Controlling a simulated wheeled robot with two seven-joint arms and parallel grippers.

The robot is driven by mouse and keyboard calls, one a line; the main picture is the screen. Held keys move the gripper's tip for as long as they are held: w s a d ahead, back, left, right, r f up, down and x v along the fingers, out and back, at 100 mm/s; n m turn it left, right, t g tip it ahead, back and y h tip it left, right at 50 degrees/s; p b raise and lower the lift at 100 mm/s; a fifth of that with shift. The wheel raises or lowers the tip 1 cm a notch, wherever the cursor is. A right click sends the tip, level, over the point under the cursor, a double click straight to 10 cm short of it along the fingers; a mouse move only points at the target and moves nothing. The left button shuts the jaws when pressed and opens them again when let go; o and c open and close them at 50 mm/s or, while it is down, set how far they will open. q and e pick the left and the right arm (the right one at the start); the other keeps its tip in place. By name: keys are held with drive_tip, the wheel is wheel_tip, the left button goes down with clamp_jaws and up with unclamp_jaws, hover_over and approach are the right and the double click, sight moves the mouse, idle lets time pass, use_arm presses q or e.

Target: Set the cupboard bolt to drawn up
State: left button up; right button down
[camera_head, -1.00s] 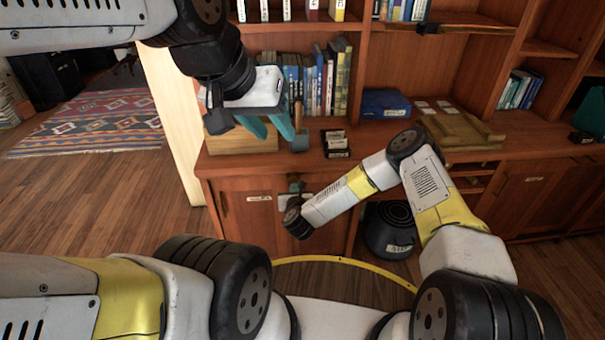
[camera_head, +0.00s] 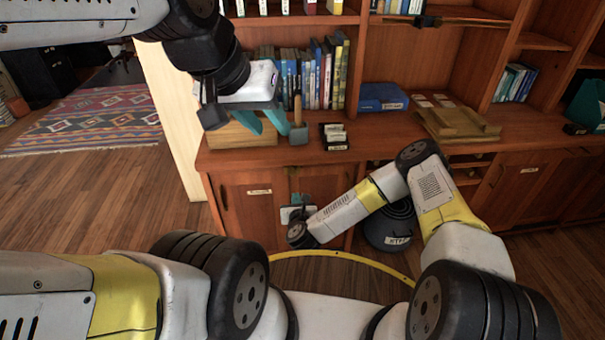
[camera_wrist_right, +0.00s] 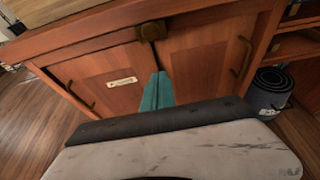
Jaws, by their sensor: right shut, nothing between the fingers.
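The cupboard bolt (camera_wrist_right: 152,30) is a small brass-brown fitting at the top of the seam between two wooden cupboard doors in the right wrist view. In the head view it is small and dark (camera_head: 293,170), and its setting cannot be read. My right gripper (camera_wrist_right: 158,76) is shut and empty, its teal fingers pointing up along the seam, below the bolt and apart from it in the picture. It also shows in front of the doors in the head view (camera_head: 297,199). My left gripper (camera_head: 263,122) hangs open and empty over the counter, its teal fingers spread.
The counter holds a wooden box (camera_head: 240,135), a brush-like tool (camera_head: 298,125), small dark boxes (camera_head: 335,136), a blue box (camera_head: 383,97) and a wooden tray (camera_head: 455,122). A dark bin (camera_head: 388,228) stands on the floor right of the doors. The door handle (camera_wrist_right: 242,57) sticks out.

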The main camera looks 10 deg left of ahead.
drive_tip(key=shift+v, duration=1.1)
drive_tip(key=shift+w, duration=0.1)
drive_tip(key=w+r+n+g+y, duration=0.1)
drive_tip(key=w+r+n+y, duration=0.25)
drive_tip(key=r+n, duration=0.35)
drive_tip(key=d+r+n+g+h, duration=0.1)
drive_tip(key=d+r+n+g, duration=0.1)
drive_tip(key=d+r+n, duration=0.55)
drive_tip(key=d+r+n+g+h, duration=0.15)
drive_tip(key=d+r+n, duration=0.25)
drive_tip(key=r+n, duration=0.7)
drive_tip(key=s+d+r+n+g+h, duration=0.25)
drive_tip(key=s+d+r+n, duration=0.25)
drive_tip(key=s+d+r, duration=1.05)
drive_tip(key=s+d+r+n, duration=0.1)
drive_tip(key=s+r+n, duration=0.2)
drive_tip(key=s, duration=0.9)
drive_tip(key=shift+s+d+r, duration=0.25)
drive_tip(key=shift+s+d, duration=0.05)
drive_tip(key=shift+d, duration=0.05)
